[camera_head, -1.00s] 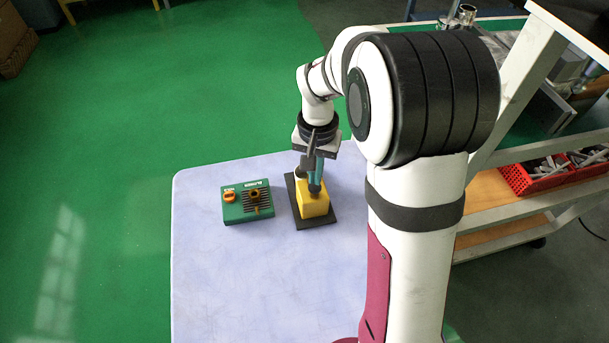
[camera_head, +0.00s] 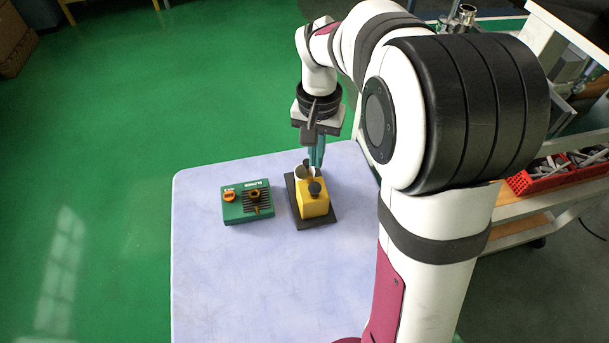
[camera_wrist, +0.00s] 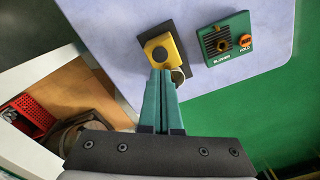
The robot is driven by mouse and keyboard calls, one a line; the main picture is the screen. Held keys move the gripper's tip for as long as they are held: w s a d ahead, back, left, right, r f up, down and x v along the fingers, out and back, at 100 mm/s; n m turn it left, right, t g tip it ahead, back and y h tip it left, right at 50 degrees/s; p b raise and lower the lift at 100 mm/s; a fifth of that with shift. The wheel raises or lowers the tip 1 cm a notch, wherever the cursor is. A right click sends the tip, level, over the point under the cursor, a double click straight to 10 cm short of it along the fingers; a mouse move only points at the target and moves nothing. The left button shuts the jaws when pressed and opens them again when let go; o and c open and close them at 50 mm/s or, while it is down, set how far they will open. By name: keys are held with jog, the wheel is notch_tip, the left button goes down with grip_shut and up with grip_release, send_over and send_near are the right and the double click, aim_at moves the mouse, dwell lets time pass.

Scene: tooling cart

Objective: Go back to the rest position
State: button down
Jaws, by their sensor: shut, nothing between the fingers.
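My gripper (camera_head: 316,157) hangs above the back of the table (camera_head: 215,285), its teal fingers together and empty. It also shows in the wrist view (camera_wrist: 162,74), pointing toward the yellow block. The yellow block (camera_head: 312,205), with a dark knob on it and a pale round part behind, stands on a dark base plate (camera_head: 330,222). In the head view the fingertips are just behind and above the block. Whether they clear its back parts is hard to tell.
A green blower box (camera_head: 236,212) with an orange knob sits left of the block. A shelved cart (camera_head: 515,233) with a red bin (camera_head: 545,180) of metal parts stands at the right. The table's front and left are clear.

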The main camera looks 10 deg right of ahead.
dwell(0.3)
jog(key=s+a+r+y, duration=0.1)
jog(key=s+a, duration=0.1)
jog(key=s, duration=1)
jog(key=s+a+r, duration=0.1)
jog(key=s+a, duration=0.2)
jog(key=s, duration=1)
jog(key=shift+a+y, duration=0.25)
jog(key=shift+y, duration=0.15)
